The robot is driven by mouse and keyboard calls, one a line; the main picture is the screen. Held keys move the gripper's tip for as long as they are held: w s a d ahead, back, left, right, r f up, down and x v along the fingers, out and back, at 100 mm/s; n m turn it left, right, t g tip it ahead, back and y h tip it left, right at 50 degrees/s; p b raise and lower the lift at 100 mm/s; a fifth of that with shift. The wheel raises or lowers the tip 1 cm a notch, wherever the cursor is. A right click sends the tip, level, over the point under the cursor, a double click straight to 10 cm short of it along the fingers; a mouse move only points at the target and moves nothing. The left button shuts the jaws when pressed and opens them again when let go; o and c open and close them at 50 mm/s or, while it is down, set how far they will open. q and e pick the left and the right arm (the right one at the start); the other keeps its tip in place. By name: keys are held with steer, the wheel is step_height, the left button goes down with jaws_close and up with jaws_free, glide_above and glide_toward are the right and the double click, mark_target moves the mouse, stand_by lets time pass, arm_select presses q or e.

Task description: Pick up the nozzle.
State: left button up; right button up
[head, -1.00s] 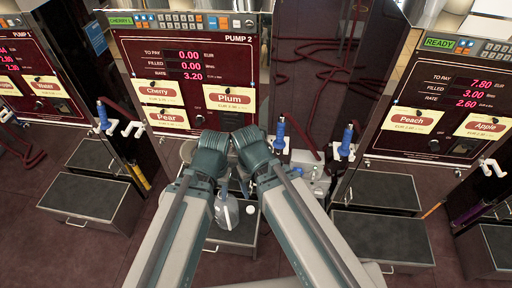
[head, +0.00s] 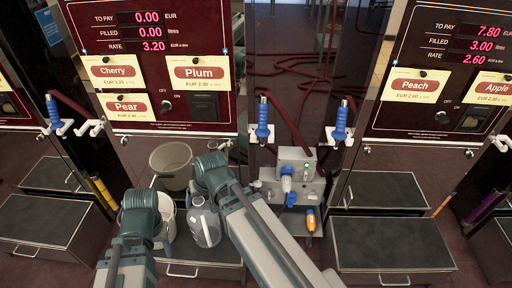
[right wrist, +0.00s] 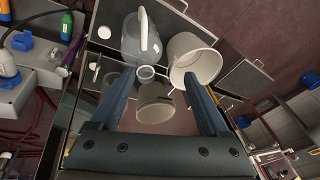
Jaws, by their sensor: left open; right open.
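Blue nozzles hang in white holders on the pumps: one at the centre (head: 262,120), one to its right (head: 341,122) and one at the far left (head: 53,112). The frames do not show which one the task means. My right gripper (right wrist: 158,78) is open and empty, its fingers apart in the right wrist view. In the head view it is low and left of the centre nozzle, near a clear jug (head: 205,225), apart from every nozzle. My left gripper (head: 140,205) is further left and lower, touching no nozzle; its fingertips are hidden.
A beige bucket (head: 171,160) and a white bucket (head: 167,222) stand beside the jug. A grey box (head: 297,170) with a white-and-blue fitting stands right of my right arm. Dark red hoses hang behind. Low dark-topped drawers (head: 390,243) stand under the pumps.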

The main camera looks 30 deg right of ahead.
mark_target(265, 108)
steer(key=w+r+m+t+y+b, duration=0.1)
steer(key=w+m+t+y+b, duration=0.1)
steer(key=w+m+t+b, duration=0.6)
steer(key=w+d+r+m+t+h+p, duration=0.25)
steer(key=w+d+r+m+t, duration=0.35)
steer(key=r+m, duration=0.4)
steer(key=s+d+r+m+g+h, duration=0.1)
steer(key=s+d+m+g+h, duration=0.15)
steer(key=d+m+h, duration=0.75)
steer(key=s+d+r+m+g+h, duration=0.25)
steer(key=d+m+h, duration=0.4)
steer(key=m, duration=0.85)
steer(key=w+d, duration=0.3)
steer(key=w+d+y, duration=0.1)
steer(key=w+d, duration=0.2)
steer(key=d, duration=0.1)
steer(key=w+d+y+p, duration=0.1)
steer(key=w+d, duration=0.2)
steer(key=d, duration=0.1)
steer(key=shift+d+f, duration=0.2)
steer(key=shift+f, duration=0.2)
arm_select(q)
step_height(265, 108, down, 7)
arm_select(e)
jaws_close()
